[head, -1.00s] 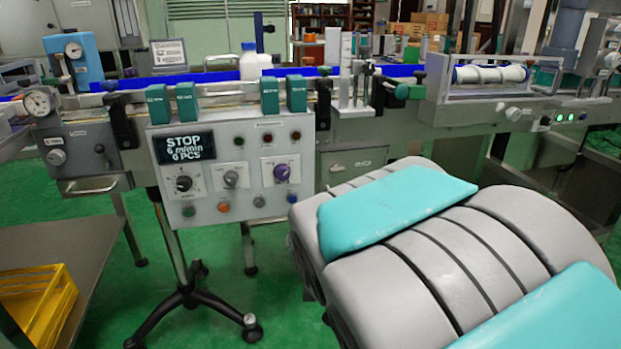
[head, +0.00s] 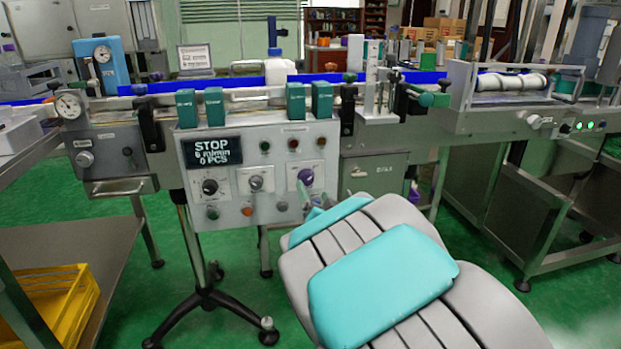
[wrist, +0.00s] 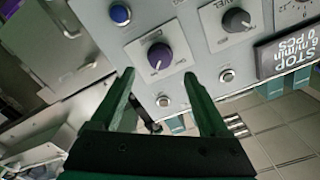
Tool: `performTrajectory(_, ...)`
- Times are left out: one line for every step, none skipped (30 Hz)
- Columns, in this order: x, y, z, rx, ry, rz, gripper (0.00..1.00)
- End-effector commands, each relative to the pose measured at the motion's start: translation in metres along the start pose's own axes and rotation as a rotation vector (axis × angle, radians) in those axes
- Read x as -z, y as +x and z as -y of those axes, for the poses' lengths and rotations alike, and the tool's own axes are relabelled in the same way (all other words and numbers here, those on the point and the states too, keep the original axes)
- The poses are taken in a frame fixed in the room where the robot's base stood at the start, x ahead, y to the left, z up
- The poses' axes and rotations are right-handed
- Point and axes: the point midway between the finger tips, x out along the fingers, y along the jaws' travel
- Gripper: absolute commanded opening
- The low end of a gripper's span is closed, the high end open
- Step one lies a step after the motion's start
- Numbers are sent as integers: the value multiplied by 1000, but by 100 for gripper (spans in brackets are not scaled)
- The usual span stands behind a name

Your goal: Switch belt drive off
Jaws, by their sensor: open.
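The control panel (head: 240,165) stands in front of the conveyor. Its display (head: 212,152) reads STOP, 6 m/min, 0 PCS. Below are a black knob (head: 210,187), a grey knob (head: 256,184) and a purple knob (head: 305,177). The belt-drive label is not legible. In the wrist view, the purple knob (wrist: 160,56) lies just beyond and between my gripper's (wrist: 159,76) green fingertips. The fingers are open and apart from it, with nothing between them. In the head view, my arm partly hides the panel's lower right corner.
Small push buttons surround the knobs, including a blue one (wrist: 120,15) in the wrist view. The blue-railed conveyor (head: 230,86) runs behind the panel. A metal table with a yellow crate (head: 55,305) stands at lower left.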

Motion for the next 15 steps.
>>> performTrajectory(4, 4, 2, 0, -2, 2, 79)
performTrajectory(4, 6, 3, 0, -2, 2, 79)
performTrajectory(4, 9, 3, 0, -3, 3, 79)
performTrajectory(3, 11, 2, 0, -2, 4, 79)
performTrajectory(2, 14, 2, -1, -2, 5, 79)
performTrajectory(0, 22, -1, -2, -1, 2, 79)
performTrajectory(0, 27, -1, -2, -1, 1, 79)
performTrajectory(1, 32, 0, -1, -1, 0, 79)
performTrajectory(1, 39, 0, 1, -1, 0, 79)
performTrajectory(1, 43, 0, 0, -2, 1, 79)
performTrajectory(0, 47, -1, -2, -2, 2, 79)
performTrajectory(0, 52, -1, -3, -2, 2, 79)
performTrajectory(0, 55, -1, -3, -1, 3, 79)
performTrajectory(-1, 58, -1, -2, -1, 3, 79)
performTrajectory(-1, 60, 0, -1, 0, 2, 79)
